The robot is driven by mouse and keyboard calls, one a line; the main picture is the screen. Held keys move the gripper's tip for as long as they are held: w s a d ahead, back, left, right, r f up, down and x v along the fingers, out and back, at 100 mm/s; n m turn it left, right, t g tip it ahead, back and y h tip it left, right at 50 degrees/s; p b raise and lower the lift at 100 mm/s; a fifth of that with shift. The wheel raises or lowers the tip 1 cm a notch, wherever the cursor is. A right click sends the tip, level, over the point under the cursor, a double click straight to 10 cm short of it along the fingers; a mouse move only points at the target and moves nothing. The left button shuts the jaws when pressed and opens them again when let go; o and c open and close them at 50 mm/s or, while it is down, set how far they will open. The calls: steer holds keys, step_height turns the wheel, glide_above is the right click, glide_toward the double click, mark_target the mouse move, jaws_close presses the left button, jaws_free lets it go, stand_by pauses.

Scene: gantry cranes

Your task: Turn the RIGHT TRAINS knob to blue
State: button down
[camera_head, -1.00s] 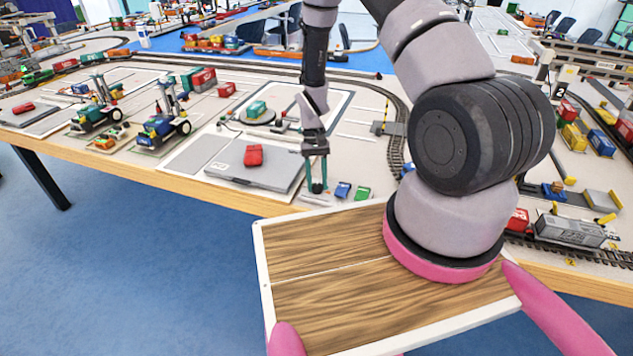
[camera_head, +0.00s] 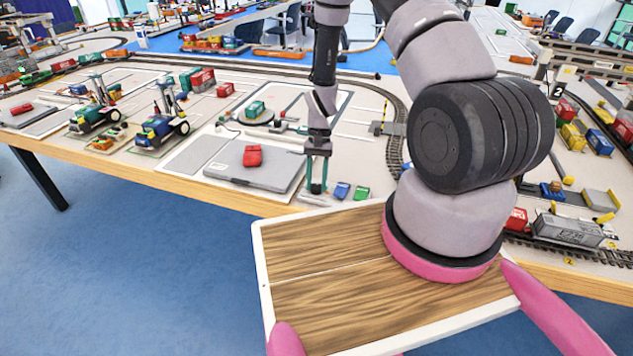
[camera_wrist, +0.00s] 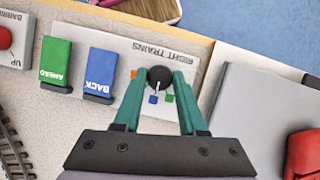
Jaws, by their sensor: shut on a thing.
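The RIGHT TRAINS panel (camera_wrist: 192,62) is a pale plate near the table edge, its label upside down in the wrist view. Its black round knob (camera_wrist: 160,78) has a white pointer line and sits between the green fingers of my gripper (camera_wrist: 158,80). The fingers are shut on the knob's sides. Orange, blue and green marks lie around the knob; the pointer line runs toward the blue mark (camera_wrist: 154,99), though its exact aim is hard to tell.
On the other side is a grey raised plate (camera_head: 270,178) with a red block (camera_head: 252,156). Track (camera_head: 394,150) curves behind.

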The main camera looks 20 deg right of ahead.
steer(key=shift+c, duration=2.3)
jaws_free()
steer(key=v, duration=1.1)
